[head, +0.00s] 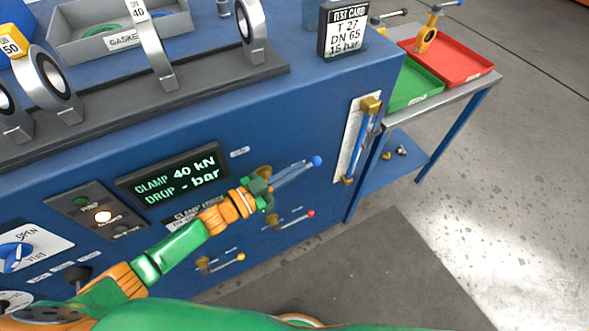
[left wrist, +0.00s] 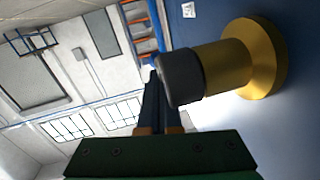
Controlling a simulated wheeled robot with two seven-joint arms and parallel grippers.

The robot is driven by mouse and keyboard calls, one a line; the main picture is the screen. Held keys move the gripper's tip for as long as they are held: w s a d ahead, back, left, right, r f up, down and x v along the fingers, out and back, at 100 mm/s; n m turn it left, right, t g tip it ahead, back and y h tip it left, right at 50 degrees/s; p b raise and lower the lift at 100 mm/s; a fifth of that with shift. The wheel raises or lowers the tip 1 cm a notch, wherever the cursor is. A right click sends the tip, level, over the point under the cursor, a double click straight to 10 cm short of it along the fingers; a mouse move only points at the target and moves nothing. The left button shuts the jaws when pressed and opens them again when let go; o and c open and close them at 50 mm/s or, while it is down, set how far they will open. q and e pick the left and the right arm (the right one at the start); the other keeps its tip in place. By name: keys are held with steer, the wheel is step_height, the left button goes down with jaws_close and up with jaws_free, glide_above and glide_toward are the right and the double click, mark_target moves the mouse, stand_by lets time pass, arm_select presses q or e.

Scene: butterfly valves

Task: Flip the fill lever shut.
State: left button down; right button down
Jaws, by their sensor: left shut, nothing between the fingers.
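Three small levers with brass bodies stick out of the blue bench front in the head view. The top one has a blue knob (head: 317,161) and a brass body (head: 264,172); it points right and slightly up. Its label is too small to read. My left gripper (head: 306,168) is shut and empty, its fingers lying along this lever and partly covering it. I cannot tell if they touch. In the left wrist view, a brass fitting with a dark cap (left wrist: 180,78) stands just right of my shut fingers (left wrist: 160,95). My right gripper is not in view.
Below are a red-knobbed lever (head: 310,213) and a yellow-knobbed lever (head: 241,257). A display (head: 175,178) reads CLAMP 40 kN, DROP - bar. A sight gauge (head: 358,140) is on the right of the bench front. A side table holds green and red trays (head: 455,62).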

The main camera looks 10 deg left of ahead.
arm_select(q)
steer(key=s+a+r+p, duration=0.5)
steer(key=s+a+r, duration=0.1)
steer(key=r, duration=0.3)
steer(key=shift+s+a, duration=0.15)
steer(key=shift+s, duration=0.4)
steer(key=shift+w, duration=0.1)
